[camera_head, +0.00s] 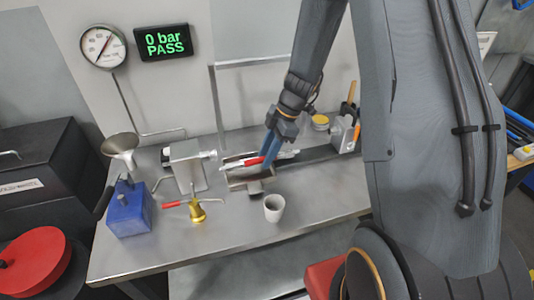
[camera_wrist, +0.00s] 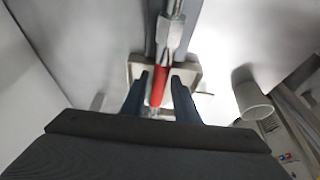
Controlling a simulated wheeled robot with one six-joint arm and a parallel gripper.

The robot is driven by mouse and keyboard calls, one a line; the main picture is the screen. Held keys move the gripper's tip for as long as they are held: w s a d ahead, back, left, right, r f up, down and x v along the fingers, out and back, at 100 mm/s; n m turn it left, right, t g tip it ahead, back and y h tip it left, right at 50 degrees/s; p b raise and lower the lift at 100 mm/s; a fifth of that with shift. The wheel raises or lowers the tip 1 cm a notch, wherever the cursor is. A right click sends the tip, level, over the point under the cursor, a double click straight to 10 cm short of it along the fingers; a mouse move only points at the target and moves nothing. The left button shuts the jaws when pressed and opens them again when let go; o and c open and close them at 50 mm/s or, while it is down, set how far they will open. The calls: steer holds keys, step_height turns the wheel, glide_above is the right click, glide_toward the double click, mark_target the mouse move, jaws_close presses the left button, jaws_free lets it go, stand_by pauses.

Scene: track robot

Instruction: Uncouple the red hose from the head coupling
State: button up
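The red hose piece (camera_head: 241,163) lies over a small open metal tray (camera_head: 237,182) on the bench, with silvery fittings at its ends. In the wrist view the red piece (camera_wrist: 158,86) runs between my fingers, and a silver coupling (camera_wrist: 168,34) sits beyond it. A grey block with a silver nozzle (camera_head: 187,166) stands left of the tray; I cannot tell whether this is the head coupling or whether the hose touches it. My gripper (camera_head: 266,160) points down at the red piece. In the wrist view its fingers (camera_wrist: 160,78) straddle it with narrow gaps on both sides.
A white cup (camera_head: 274,207) stands in front of the tray. A brass fitting (camera_head: 196,209), a blue box (camera_head: 128,210) and a funnel (camera_head: 121,145) are to the left. A wall display (camera_head: 164,42) reads "0 bar PASS".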

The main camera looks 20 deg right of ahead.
jaws_close()
steer(key=shift+d, duration=0.2)
